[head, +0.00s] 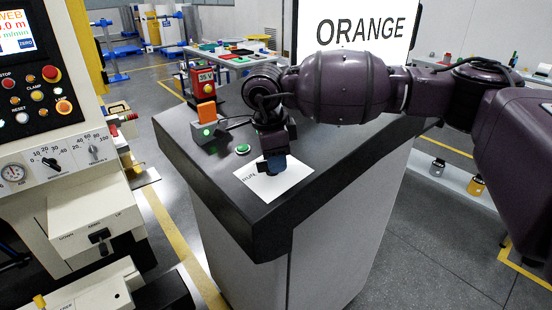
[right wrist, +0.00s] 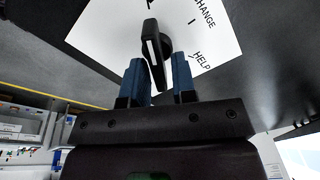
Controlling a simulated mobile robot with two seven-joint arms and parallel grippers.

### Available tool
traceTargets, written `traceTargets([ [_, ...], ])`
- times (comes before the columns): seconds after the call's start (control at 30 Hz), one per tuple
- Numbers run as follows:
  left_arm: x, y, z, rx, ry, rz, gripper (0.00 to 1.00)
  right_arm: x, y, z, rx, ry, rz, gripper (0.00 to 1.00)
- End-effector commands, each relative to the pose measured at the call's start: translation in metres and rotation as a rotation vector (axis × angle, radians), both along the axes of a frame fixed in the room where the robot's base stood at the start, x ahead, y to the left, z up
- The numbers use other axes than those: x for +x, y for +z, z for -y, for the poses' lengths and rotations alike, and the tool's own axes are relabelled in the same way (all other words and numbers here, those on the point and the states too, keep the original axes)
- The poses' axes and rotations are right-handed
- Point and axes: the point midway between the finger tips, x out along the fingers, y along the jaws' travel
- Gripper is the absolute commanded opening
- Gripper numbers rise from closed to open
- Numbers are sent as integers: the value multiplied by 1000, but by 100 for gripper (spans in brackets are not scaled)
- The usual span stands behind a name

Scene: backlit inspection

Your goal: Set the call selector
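The call selector is a black knob (right wrist: 154,45) with a white line on its handle, mounted on a white plate (right wrist: 215,30) lettered CHANGE and HELP. In the head view the plate (head: 293,184) lies on the dark bench top and shows the word RUN; my gripper hides the knob there. My right gripper (head: 274,163) points down at the plate. In the right wrist view its blue fingers (right wrist: 159,82) are apart, one on each side of the knob, with a gap visible at the left finger. Whether the right finger touches cannot be told. My left gripper is out of view.
A screen (head: 352,28) behind the bench reads ORANGE. A green button (head: 242,149) and a grey box with an orange block (head: 206,112) stand left of the plate. A machine with a control panel (head: 35,90) is at far left. The bench's front corner is clear.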

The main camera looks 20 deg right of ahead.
Motion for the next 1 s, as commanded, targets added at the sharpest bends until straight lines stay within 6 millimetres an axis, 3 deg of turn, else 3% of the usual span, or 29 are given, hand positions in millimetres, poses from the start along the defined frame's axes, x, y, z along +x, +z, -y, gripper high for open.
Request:
traceTargets([
  [0.07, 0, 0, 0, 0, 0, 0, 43, 0, 0, 0, 0, -1, -1, 37],
  [0.47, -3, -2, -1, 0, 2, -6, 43, 0, 7, -1, -1, -2, -1, 37],
  [1.0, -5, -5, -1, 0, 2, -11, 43, -5, 92, -14, -1, -2, 1, 37],
])
